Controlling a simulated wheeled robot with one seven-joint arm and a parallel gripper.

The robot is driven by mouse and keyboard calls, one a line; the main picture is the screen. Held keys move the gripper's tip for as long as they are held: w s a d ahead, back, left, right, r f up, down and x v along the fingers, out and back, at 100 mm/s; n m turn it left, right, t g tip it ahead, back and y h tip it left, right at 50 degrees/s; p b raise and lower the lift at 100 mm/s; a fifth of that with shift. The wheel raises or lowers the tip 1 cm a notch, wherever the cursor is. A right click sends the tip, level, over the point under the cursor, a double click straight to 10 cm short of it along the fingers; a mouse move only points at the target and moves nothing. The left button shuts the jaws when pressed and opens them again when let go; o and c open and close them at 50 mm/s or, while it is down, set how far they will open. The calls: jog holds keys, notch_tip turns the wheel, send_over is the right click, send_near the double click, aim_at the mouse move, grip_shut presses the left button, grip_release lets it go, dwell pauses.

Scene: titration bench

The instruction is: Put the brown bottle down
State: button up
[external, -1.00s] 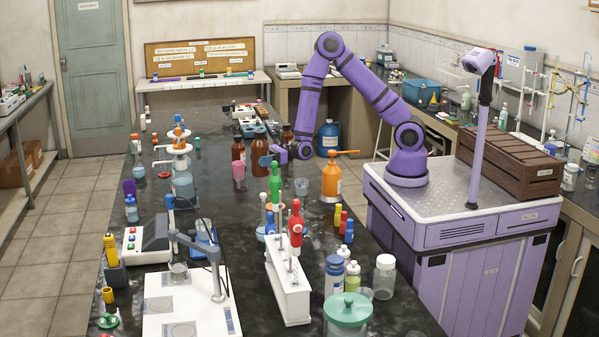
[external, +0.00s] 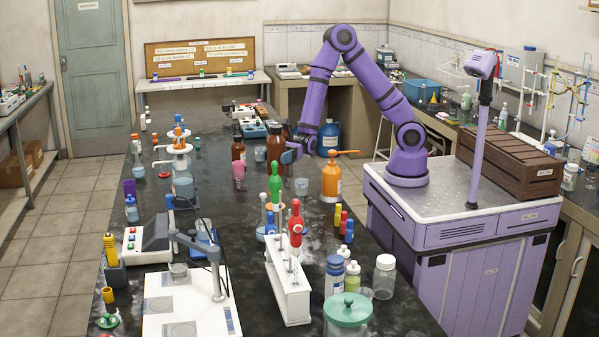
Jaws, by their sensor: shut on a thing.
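A brown bottle (external: 274,146) is in my gripper (external: 286,157), among the glassware toward the far part of the dark bench. My gripper comes in from the right and is shut on this bottle. The bottle looks upright. I cannot tell whether its base touches the bench. Another brown bottle (external: 238,151) stands to the left, apart from my gripper. A further brown shape shows just behind the held bottle, partly hidden by it and my gripper.
A clear beaker (external: 260,154) stands between the brown bottles. A pink cup (external: 239,172) and another beaker (external: 301,186) are nearer. An orange bottle (external: 331,181) stands to the right. Dark bench top (external: 215,160) is bare left of the brown bottles.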

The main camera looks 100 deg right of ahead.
jog(key=s+a+n+g+y, duration=0.7)
jog(key=s+a+g, duration=0.45)
jog(key=a, duration=0.45)
jog(key=shift+n+t+h, duration=0.35)
jog(key=shift+n+h, duration=0.05)
jog(key=shift+h, duration=0.3)
jog(key=shift+s+d+f, duration=0.1)
jog(key=shift+s+f, duration=0.05)
jog(key=shift+f, duration=5.35)
jog(key=shift+s+f, duration=0.1)
jog(key=shift+f, duration=5.4)
jog(key=shift+f, duration=0.1)
jog(key=o, duration=1.2)
jog(key=shift+o, duration=0.2)
jog(key=shift+d, duration=0.35)
jog(key=shift+s+d, duration=0.25)
jog(key=shift+d, duration=0.95)
jog(key=shift+s+d, duration=0.2)
jog(key=shift+d, duration=1)
